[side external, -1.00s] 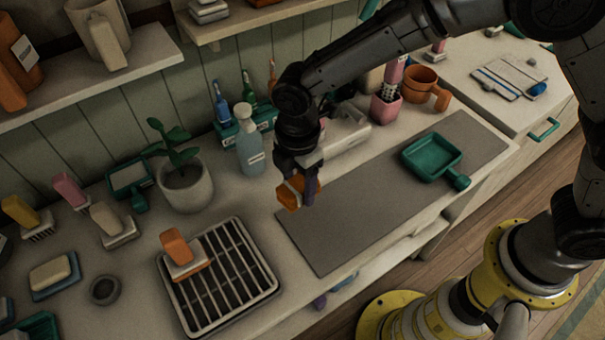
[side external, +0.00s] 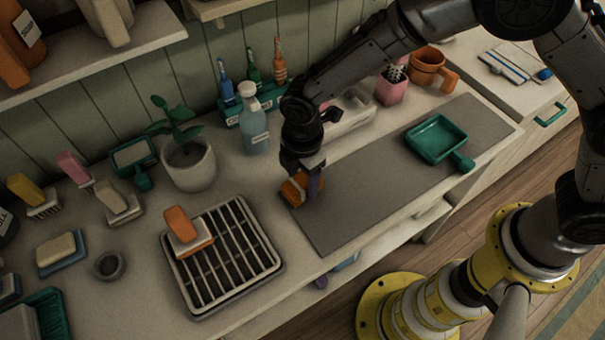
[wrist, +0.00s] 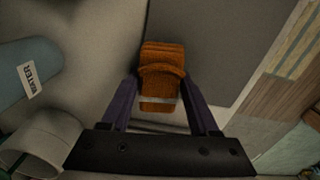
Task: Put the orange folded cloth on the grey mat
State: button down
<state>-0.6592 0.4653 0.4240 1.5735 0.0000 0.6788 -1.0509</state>
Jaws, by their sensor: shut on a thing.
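The orange folded cloth (side external: 292,188) is between the fingers of my gripper (side external: 305,190), at the left end of the grey mat (side external: 370,190). In the wrist view the orange cloth (wrist: 160,75) has a band across it, and my gripper's two purple fingers (wrist: 163,100) press on its sides. The cloth overlaps the edge of the grey mat (wrist: 205,40) in that view. I cannot tell whether it touches the surface. The side view shows it low, near the mat's left edge.
A teal tray with a handle (side external: 437,140) lies on the mat's right part. A spray bottle (side external: 254,125) and a potted plant (side external: 188,165) stand behind to the left. A slatted rack (side external: 222,262) with an orange-backed brush (side external: 187,232) is at front left. The mat's middle is clear.

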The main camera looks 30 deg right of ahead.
aim_at(303, 180)
jog(key=shift+f, duration=0.5)
dwell(0.7)
jog(key=shift+c, duration=0.3)
grip_release()
jog(key=shift+r, duration=0.1)
notch_tip(303, 180, up, 14)
jog(key=shift+f, duration=0.2)
dwell(0.4)
